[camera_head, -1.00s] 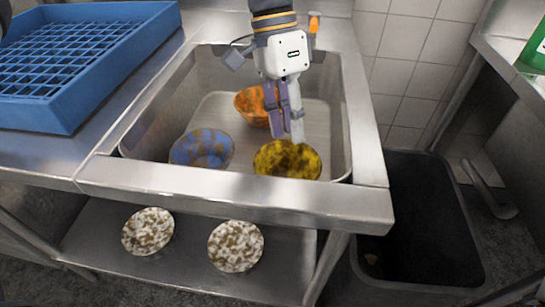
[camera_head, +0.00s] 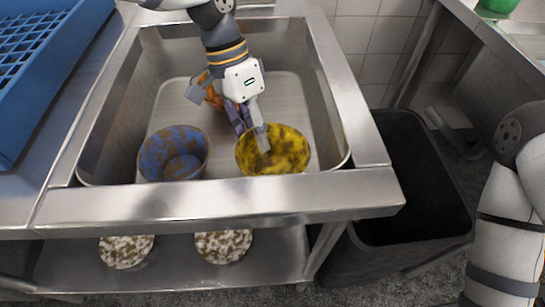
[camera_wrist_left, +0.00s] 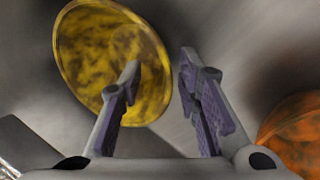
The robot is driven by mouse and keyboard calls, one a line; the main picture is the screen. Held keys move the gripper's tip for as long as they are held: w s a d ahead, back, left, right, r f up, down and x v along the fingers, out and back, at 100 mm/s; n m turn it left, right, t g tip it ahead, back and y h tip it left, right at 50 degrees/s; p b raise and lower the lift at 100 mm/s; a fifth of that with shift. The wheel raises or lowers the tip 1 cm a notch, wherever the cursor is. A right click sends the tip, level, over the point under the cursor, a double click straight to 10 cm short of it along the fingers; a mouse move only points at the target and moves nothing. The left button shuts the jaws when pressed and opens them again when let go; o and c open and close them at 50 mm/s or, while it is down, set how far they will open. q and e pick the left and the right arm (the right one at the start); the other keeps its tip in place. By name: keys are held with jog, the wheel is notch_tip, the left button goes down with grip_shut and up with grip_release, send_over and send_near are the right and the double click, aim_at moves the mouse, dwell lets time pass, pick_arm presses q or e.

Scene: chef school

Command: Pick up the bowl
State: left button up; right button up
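A yellow bowl with dark mottling (camera_head: 288,150) sits in the sink at its front, right of centre. It also shows in the left wrist view (camera_wrist_left: 85,50). My left gripper (camera_head: 252,138) reaches down to its left rim. One finger overlaps the inside of the bowl and the other is on its outer left side. The left wrist view shows the fingers (camera_wrist_left: 158,75) apart, with the bowl's rim edge between them in the picture. I cannot tell whether they touch it. My right arm shows at the right; its gripper is out of view.
A blue mottled bowl (camera_head: 160,157) sits in the sink to the left. An orange bowl (camera_head: 212,97) is partly hidden behind my left arm. Two white-brown bowls (camera_head: 126,250) (camera_head: 222,246) are on the shelf below. A blue rack (camera_head: 75,50) and dark bin (camera_head: 410,185) flank the sink.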

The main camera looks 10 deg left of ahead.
pick_arm(q)
jog(key=shift+x, duration=0.95)
grip_shut()
notch_tip(320, 180, up, 10)
jog(key=shift+p, duration=0.3)
